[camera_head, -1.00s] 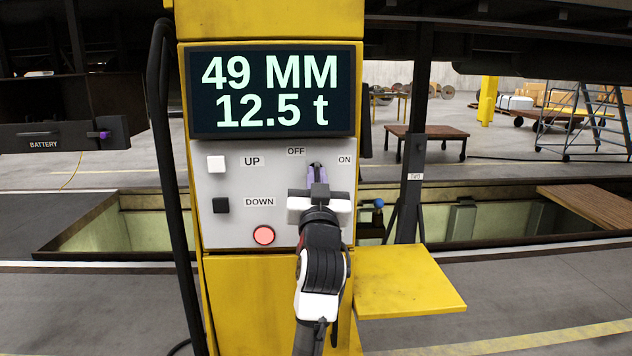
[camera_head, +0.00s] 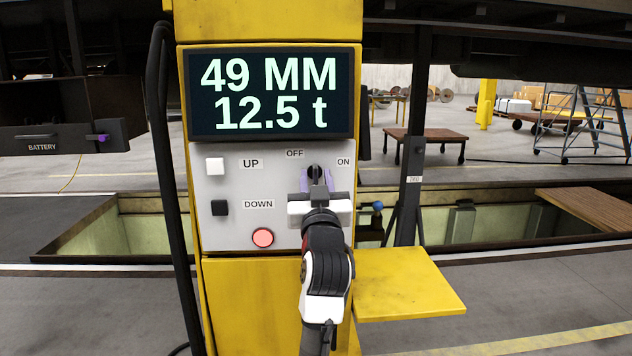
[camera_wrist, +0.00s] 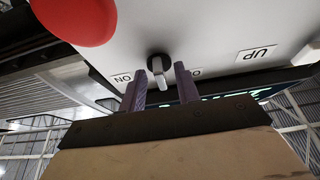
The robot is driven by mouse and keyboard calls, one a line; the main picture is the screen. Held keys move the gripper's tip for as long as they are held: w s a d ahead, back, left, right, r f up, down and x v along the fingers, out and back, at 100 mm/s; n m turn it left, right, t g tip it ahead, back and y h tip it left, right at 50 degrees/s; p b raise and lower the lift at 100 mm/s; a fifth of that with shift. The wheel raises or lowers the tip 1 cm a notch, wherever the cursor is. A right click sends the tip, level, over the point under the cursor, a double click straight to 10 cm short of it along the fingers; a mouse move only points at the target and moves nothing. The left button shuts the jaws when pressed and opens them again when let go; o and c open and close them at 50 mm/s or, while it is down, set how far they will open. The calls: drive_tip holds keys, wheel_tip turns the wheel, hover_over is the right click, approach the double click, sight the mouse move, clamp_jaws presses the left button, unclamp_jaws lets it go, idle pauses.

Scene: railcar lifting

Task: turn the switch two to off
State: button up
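The rotary switch (camera_head: 315,172) is a small black knob on the grey panel (camera_head: 230,236), below the OFF label (camera_head: 295,153) and ON label (camera_head: 344,162). My gripper (camera_head: 315,177) is in front of it with purple fingers apart, one on each side of the knob. In the wrist view the switch (camera_wrist: 159,69) shows between my open fingertips (camera_wrist: 160,72), with gaps at both sides. Its grey handle points between the ON label (camera_wrist: 122,78) and the partly hidden OFF label (camera_wrist: 196,73). My wrist hides part of the panel below.
The panel also carries a white UP button (camera_head: 215,165), a black DOWN button (camera_head: 220,207) and a red round button (camera_head: 263,237). The display (camera_head: 270,94) reads 49 MM, 12.5 t. A yellow shelf (camera_head: 408,285) juts out at right. Open pits lie behind.

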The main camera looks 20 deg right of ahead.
drive_tip(key=shift+s, duration=0.1)
drive_tip(key=b+v, duration=0.3)
drive_tip(key=v, duration=1)
drive_tip(key=shift+s+f+b, duration=0.2)
drive_tip(key=shift+s+b, duration=0.05)
drive_tip(key=shift+b, duration=0.05)
drive_tip(key=shift+a, duration=0.15)
